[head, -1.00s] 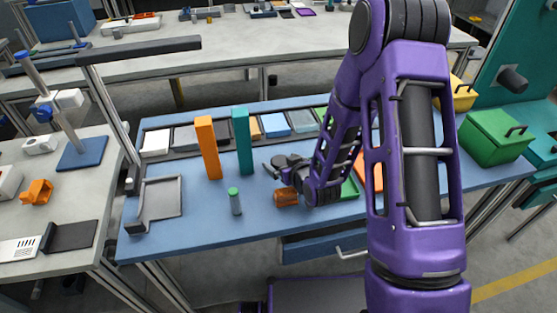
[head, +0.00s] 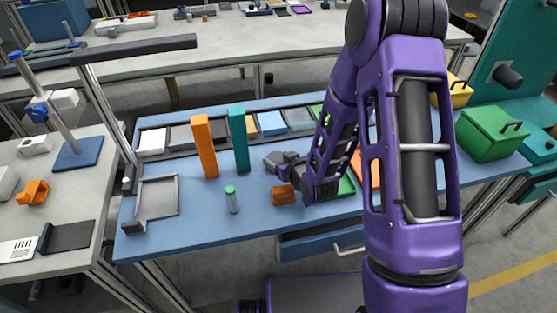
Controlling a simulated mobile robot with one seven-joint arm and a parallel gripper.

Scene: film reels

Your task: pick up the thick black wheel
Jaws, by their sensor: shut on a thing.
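My gripper (head: 280,162) is low over the blue workbench (head: 235,222), right of the teal upright block. It is shut on a dark thing that fits the thick black wheel; the dark grey fingers and the wrist hide most of it, and its outline is hard to separate from them. I cannot tell whether it touches the bench top.
An orange-brown piece (head: 284,195) lies just in front of my gripper. A tall orange block (head: 205,147), a teal block (head: 239,140) and a small green-capped cylinder (head: 232,200) stand to the left. A grey tray (head: 158,198) lies farther left. The bench front is clear.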

